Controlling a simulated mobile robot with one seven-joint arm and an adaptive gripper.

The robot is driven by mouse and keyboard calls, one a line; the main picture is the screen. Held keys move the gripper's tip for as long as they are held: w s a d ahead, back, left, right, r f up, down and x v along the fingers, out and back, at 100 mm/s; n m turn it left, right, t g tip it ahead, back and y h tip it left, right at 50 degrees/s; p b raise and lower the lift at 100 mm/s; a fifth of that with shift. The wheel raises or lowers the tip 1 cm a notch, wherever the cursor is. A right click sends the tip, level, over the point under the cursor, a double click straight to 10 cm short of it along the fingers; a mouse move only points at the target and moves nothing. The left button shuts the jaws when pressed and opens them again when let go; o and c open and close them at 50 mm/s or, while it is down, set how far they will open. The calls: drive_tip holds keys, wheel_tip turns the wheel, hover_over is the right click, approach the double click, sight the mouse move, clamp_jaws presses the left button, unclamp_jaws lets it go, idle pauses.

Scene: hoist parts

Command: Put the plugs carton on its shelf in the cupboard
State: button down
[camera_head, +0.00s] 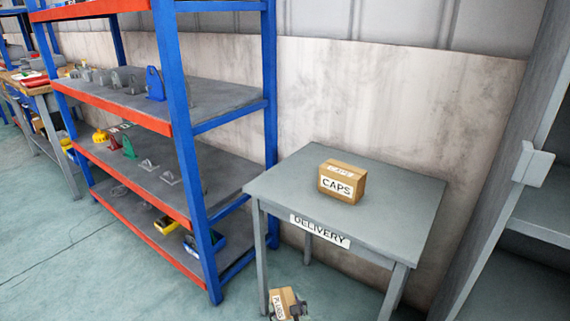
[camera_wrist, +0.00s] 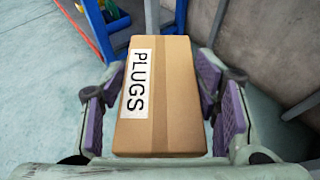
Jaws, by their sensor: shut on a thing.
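The plugs carton (camera_wrist: 175,95) is a brown box with a white label reading PLUGS. In the wrist view it sits between the purple pads of my gripper (camera_wrist: 165,115), which is shut on its two sides. In the head view the carton (camera_head: 280,302) shows at the bottom edge, tilted, in front of the delivery table, with part of my gripper (camera_head: 297,309) beside it. The grey cupboard (camera_head: 505,165) stands at the right, cut off by the frame. Part of a shelf (camera_head: 545,212) shows inside it; any shelf labels are out of view.
A grey delivery table (camera_head: 400,225) holds a carton labelled CAPS (camera_head: 342,182). A blue and orange rack (camera_head: 185,150) with several metal parts stands at the left. A workbench (camera_head: 40,85) is further left. The floor (camera_head: 90,260) in front of the rack is clear.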

drive_tip(key=f+m+h, duration=0.1)
drive_tip(key=f, duration=0.2)
drive_tip(key=w+f+m+h, duration=0.1)
drive_tip(key=f, duration=0.2)
drive_tip(key=w+f+h, duration=0.1)
drive_tip(key=f, duration=0.2)
drive_tip(key=shift+a+f+m+t, duration=0.15)
drive_tip(key=shift+f+m+t, duration=0.15)
drive_tip(key=shift+m, duration=0.1)
